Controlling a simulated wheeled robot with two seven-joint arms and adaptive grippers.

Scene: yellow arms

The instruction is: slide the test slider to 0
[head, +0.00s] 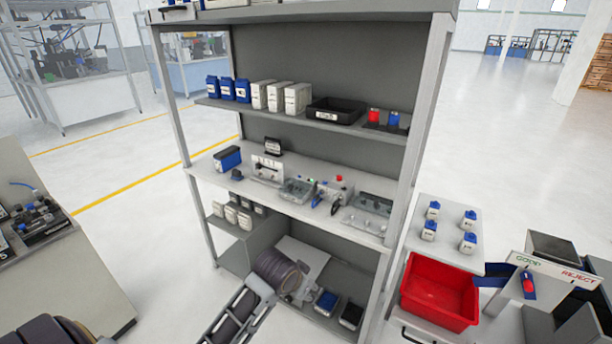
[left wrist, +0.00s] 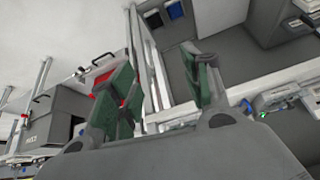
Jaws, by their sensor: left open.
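The test slider cannot be told apart for sure at this size. Several small devices stand on the middle shelf (head: 320,211) in the head view. They include a white upright panel (head: 268,169), a grey device (head: 298,190), a unit with a red button (head: 338,186) and a flat grey panel (head: 371,207). My left gripper (head: 303,291) is low in front of the rack, below that shelf and partly hidden by its wrist. In the left wrist view, its green-padded fingers (left wrist: 163,84) are wide apart with nothing between them. My right gripper is out of view.
The upper shelf holds blue and white cartons and a black tray (head: 336,111). A red bin (head: 439,292) and several small bottles are on the right. Rack posts (head: 408,150) flank the shelves. The lower shelf holds blue and black boxes (head: 326,301).

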